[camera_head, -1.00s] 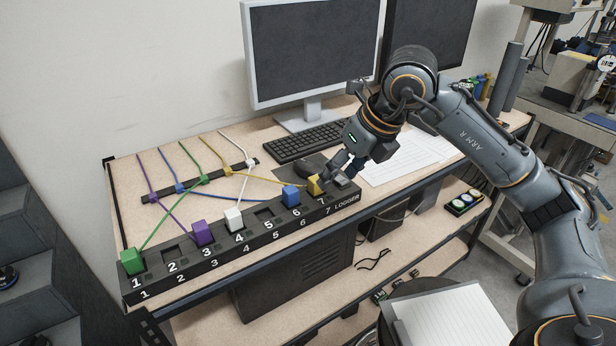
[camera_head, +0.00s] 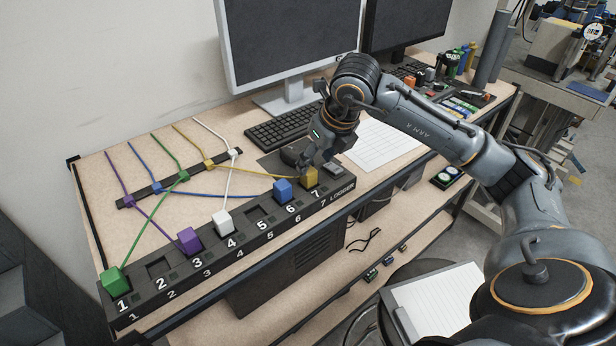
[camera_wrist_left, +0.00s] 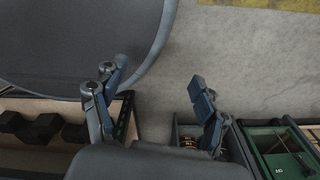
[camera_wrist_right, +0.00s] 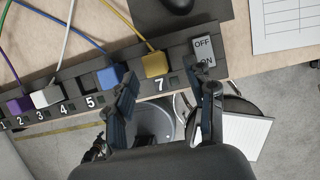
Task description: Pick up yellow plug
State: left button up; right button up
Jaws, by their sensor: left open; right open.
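The yellow plug (camera_head: 310,178) sits in slot 7 at the right end of the black numbered logger strip (camera_head: 218,256), with a yellow cable running to its back. My right gripper (camera_head: 311,158) is open just behind and above the yellow plug in the head view. In the right wrist view, the yellow plug (camera_wrist_right: 154,64) lies beyond the open fingers (camera_wrist_right: 167,88), nearer the left finger, with nothing held. My left gripper (camera_wrist_left: 152,78) is open and empty in the left wrist view, away from the plug.
A blue plug (camera_head: 283,190) sits close left of the yellow one, in slot 6. White (camera_head: 222,222), purple (camera_head: 189,240) and green (camera_head: 115,281) plugs stand further left. An OFF/ON switch (camera_wrist_right: 203,50) is right of slot 7. A keyboard (camera_head: 284,131) and monitor stand behind.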

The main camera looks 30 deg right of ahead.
aim_at(309, 171)
jog(key=x, duration=0.1)
jog(key=p+x, duration=0.1)
jog(key=x, duration=0.2)
jog(key=shift+a+f+p, duration=0.15)
jog(key=shift+a+p, duration=0.2)
jog(key=shift+a, duration=0.05)
jog(key=shift+w+f, duration=0.1)
jog(key=shift+f, duration=0.2)
jog(key=shift+c, duration=0.2)
pick_arm(q)
jog(key=shift+w+r, duration=0.65)
jog(key=shift+r, duration=0.3)
pick_arm(e)
grip_shut()
